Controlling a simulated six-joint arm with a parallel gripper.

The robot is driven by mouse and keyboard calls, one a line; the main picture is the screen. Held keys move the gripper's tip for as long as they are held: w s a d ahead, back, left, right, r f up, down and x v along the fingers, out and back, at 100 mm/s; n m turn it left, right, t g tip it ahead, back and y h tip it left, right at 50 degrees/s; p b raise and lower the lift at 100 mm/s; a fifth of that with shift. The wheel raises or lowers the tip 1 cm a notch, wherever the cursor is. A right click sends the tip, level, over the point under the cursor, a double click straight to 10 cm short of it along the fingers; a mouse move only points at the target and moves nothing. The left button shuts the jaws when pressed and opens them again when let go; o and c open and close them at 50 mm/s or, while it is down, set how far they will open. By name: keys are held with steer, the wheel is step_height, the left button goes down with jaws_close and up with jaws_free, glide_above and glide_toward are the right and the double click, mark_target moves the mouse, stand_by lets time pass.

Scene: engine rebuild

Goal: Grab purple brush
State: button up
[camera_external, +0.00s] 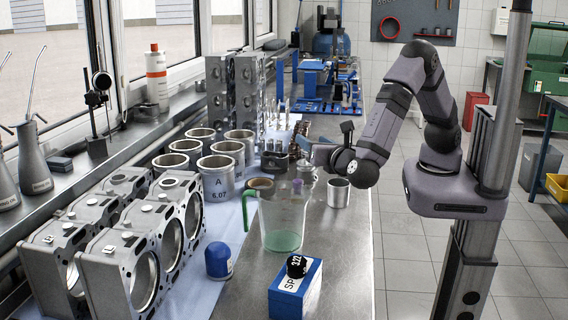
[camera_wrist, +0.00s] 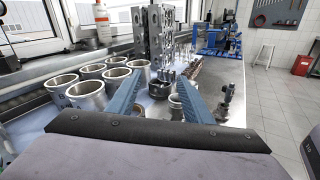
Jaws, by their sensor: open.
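I cannot make out a purple brush with certainty in either view. A small purple item (camera_external: 297,186) shows at the rim of the clear measuring jug (camera_external: 283,222); I cannot tell what it is. My gripper (camera_external: 308,152) is above the bench, behind the jug and partly hidden by my wrist. In the wrist view my gripper (camera_wrist: 160,82) shows two blue fingers spread apart. Nothing is held between them; metal parts stand on the bench beyond.
Metal cylinder liners (camera_external: 215,176) stand left of my gripper. Engine blocks (camera_external: 120,268) fill the front left. A blue box (camera_external: 295,292) and a blue-capped item (camera_external: 218,261) are in front. A metal cup (camera_external: 338,193) stands near the bench's right edge. Bare bench (camera_external: 340,255) lies right of the jug.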

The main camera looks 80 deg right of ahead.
steer(key=shift+n+t, duration=0.3)
steer(key=shift+t, duration=0.1)
steer(key=f, duration=0.5)
steer(key=a+f, duration=0.1)
steer(key=f, duration=0.9)
steer(key=shift+w+a, duration=0.1)
steer(key=shift+a, duration=0.15)
steer(key=shift+w+d+r+p, duration=0.15)
steer(key=shift+w+d+p, duration=0.2)
steer(key=shift+d+p, duration=0.15)
steer(key=shift+w+d, duration=0.3)
steer(key=shift+d, duration=0.1)
steer(key=shift+w+d+p, duration=0.35)
steer(key=shift+d+p, duration=0.05)
steer(key=shift+p, duration=0.25)
steer(key=p+x, duration=0.2)
steer(key=x, duration=0.1)
steer(key=shift+w, duration=0.2)
steer(key=shift+w+d, duration=0.3)
steer(key=shift+d, duration=0.05)
steer(key=shift+c, duration=0.7)
